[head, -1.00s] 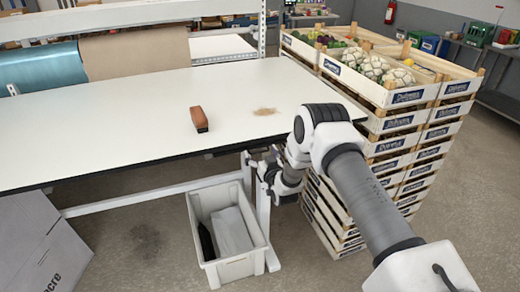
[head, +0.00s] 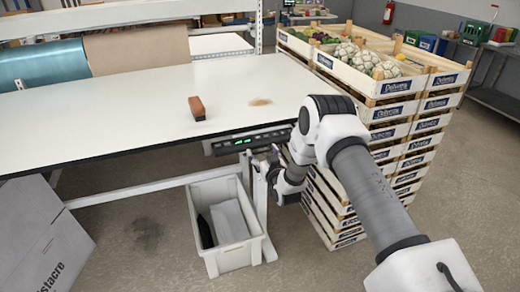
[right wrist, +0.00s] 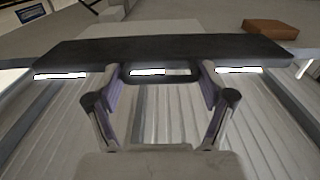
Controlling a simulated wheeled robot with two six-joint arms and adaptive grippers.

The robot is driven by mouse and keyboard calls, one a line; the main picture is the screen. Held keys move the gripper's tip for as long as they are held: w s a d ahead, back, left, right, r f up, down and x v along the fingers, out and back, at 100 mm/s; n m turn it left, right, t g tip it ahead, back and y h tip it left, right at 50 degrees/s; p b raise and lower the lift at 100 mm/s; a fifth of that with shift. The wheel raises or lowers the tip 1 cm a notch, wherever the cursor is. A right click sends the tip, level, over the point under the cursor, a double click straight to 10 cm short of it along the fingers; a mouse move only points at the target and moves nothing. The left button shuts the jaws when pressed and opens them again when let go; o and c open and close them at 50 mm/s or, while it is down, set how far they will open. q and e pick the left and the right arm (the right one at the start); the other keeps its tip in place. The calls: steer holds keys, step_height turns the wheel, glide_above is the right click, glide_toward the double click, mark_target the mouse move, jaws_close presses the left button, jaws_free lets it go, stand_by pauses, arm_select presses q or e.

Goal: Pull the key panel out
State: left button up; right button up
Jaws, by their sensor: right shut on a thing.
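The key panel (head: 245,142) is a dark strip with green lit digits, and it sticks out from under the front edge of the white table. In the right wrist view the panel (right wrist: 110,52) spans the picture as a dark slab, with a looped handle at the middle of its near edge. My right gripper (head: 274,156) is at the panel's right part, below the table edge. In the right wrist view its fingers (right wrist: 160,74) are shut on the handle, one at each side. My left gripper is not in view.
The white table (head: 120,110) carries a brown brush-like block (head: 197,108) and a tan patch of crumbs. A grey bin (head: 235,255) stands under the table's front.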

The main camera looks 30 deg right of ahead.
steer(key=shift+w+d+f, duration=0.1)
steer(key=shift+w+f, duration=0.15)
steer(key=shift+w, duration=0.05)
steer(key=shift+s+r, duration=0.1)
steer(key=shift+s, duration=0.05)
steer(key=o, duration=1.4)
steer(key=shift+s, duration=0.1)
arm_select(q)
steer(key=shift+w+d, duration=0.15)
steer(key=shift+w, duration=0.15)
arm_select(e)
steer(key=shift+o, duration=0.2)
steer(key=shift+d, duration=0.1)
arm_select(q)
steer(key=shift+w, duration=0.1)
arm_select(e)
steer(key=shift+w, duration=0.2)
steer(key=shift+s, duration=0.1)
steer(key=v, duration=1.1)
steer(key=shift+s, duration=0.4)
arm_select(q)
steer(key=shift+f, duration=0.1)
